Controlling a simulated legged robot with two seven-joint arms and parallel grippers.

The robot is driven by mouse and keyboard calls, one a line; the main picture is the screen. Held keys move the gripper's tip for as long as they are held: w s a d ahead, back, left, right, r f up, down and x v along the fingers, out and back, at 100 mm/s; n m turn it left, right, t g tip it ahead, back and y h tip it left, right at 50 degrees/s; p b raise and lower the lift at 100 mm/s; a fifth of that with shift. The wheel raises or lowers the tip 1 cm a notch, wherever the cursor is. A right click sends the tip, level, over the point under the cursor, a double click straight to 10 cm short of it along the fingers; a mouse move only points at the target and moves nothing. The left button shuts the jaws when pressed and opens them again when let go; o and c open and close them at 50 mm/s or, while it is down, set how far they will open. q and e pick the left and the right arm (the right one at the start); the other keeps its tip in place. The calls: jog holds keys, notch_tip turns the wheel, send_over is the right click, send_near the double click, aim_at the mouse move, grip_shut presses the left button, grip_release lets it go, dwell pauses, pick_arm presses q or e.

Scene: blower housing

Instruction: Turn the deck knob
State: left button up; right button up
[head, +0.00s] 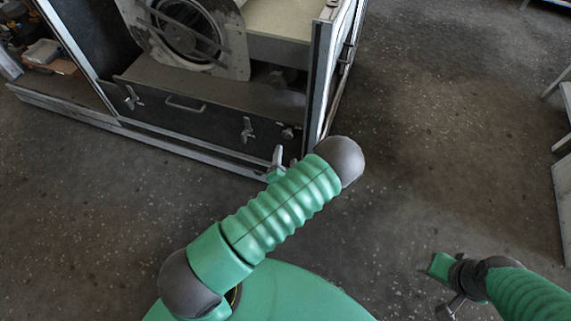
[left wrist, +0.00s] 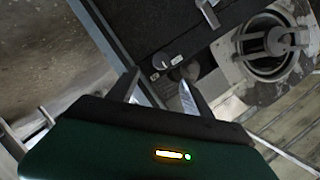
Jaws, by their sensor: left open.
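The blower housing (head: 190,125) stands at the upper left in the head view, its front panel carrying several small fittings. A small light knob (head: 287,132) sits near the panel's right end; it shows as a pale round fitting in the left wrist view (left wrist: 162,60). A dark rounded knob-like part (head: 277,77) stands on the deck behind the panel. I cannot tell for sure which is the deck knob. My left gripper (head: 279,158) is open in front of the panel's right corner; its two fingers (left wrist: 156,84) are apart and empty. My right gripper (head: 445,290) is low at the right, away from the housing.
A T-shaped latch (head: 247,130) and another latch (head: 131,97) stick out of the front panel, with a bar handle (head: 185,105) between them. A round blower (head: 183,30) sits behind. A metal corner post (head: 318,85) rises beside the knobs.

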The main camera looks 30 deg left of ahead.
pick_arm(q)
jog(key=p+v, duration=0.1)
jog(key=v, duration=0.4)
jog(key=shift+s+d, duration=0.15)
jog(key=shift+s, duration=0.1)
